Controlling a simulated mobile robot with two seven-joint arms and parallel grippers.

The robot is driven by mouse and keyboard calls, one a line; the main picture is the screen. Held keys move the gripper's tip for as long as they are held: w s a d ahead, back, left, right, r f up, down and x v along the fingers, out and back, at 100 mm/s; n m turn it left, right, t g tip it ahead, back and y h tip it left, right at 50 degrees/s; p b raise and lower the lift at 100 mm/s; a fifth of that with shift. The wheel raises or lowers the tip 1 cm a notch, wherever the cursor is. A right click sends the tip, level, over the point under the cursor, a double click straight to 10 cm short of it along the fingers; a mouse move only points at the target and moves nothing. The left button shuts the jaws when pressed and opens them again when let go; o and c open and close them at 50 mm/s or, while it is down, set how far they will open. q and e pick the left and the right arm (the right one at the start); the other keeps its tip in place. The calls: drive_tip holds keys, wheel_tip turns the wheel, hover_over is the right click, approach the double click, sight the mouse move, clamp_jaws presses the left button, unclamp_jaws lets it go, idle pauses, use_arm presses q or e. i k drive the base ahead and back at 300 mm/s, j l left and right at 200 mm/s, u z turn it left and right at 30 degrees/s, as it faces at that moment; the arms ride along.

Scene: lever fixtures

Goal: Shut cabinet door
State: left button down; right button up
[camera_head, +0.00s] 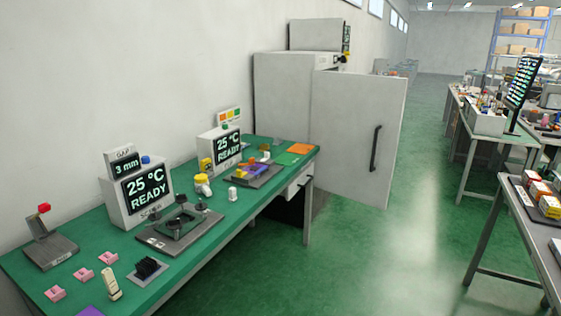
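The tall grey-white cabinet (282,90) stands against the left wall, beyond the end of the green workbench. Its door (352,125) stands open, swung out to the right into the aisle. A dark vertical handle (376,148) is on the door's face near its right edge. The inside of the cabinet is hidden by the door. Neither of my grippers is in the picture.
The green-topped workbench (115,255) along the left wall carries READY displays, a red-tipped lever (44,209) and small parts. Other tables (538,232) stand on the right. The green floor (400,240) between them is clear.

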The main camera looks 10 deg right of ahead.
sight(356, 118)
drive_tip(key=i+l+z, duration=0.2)
drive_tip(key=i+z, duration=0.15)
drive_tip(key=i, duration=0.35)
drive_tip(key=i+z, duration=0.35)
drive_tip(key=i, duration=0.3)
drive_tip(key=i+l, duration=0.85)
drive_tip(key=i, duration=0.2)
drive_tip(key=i+j, duration=0.1)
drive_tip(key=i, duration=1.1)
drive_tip(key=j+u, duration=0.05)
drive_tip(key=j, duration=0.05)
